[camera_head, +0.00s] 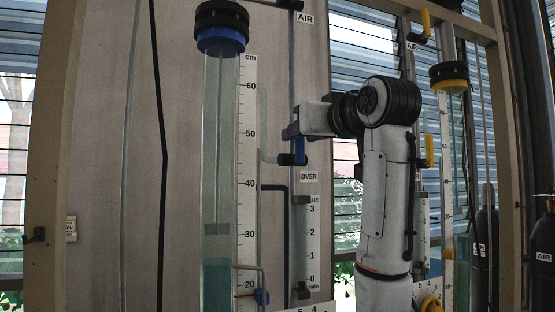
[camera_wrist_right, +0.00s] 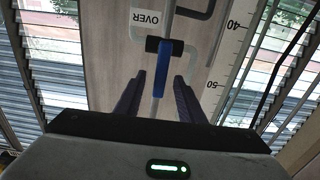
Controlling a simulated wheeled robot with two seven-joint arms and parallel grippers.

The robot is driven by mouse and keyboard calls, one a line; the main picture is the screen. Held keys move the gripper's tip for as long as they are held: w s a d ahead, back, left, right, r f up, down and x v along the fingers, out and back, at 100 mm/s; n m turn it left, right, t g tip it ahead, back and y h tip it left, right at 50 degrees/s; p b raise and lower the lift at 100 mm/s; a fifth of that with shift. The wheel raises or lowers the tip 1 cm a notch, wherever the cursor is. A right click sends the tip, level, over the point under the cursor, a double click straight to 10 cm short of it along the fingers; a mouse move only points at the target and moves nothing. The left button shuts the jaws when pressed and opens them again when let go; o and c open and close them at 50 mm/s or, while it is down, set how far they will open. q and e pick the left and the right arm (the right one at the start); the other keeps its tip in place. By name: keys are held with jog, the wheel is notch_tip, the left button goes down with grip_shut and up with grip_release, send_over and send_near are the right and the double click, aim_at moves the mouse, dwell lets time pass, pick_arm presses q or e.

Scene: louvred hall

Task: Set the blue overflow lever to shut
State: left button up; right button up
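The blue overflow lever (camera_wrist_right: 163,72) stands upright, in line with its pipe, on a black valve body beside the OVER label. In the head view the lever (camera_head: 300,147) shows partly, just below my right gripper (camera_head: 291,132). In the right wrist view my right gripper (camera_wrist_right: 160,78) is open, with one dark finger on each side of the lever's free end. Gaps show between the lever and both fingers; whether the tips reach its depth is unclear. My left gripper is not in view.
A clear blue-capped column (camera_head: 220,150) with a cm scale (camera_head: 246,120) stands left of the lever. A flow meter (camera_head: 307,240) is below. A yellow-capped column (camera_head: 449,80) and yellow levers (camera_head: 429,150) are to the right, behind my right arm.

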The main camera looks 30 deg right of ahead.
jog(key=b+v, duration=0.2)
jog(key=v, duration=0.4)
jog(key=shift+s, duration=0.35)
jog(key=b+v, duration=0.9)
jog(key=v, duration=0.1)
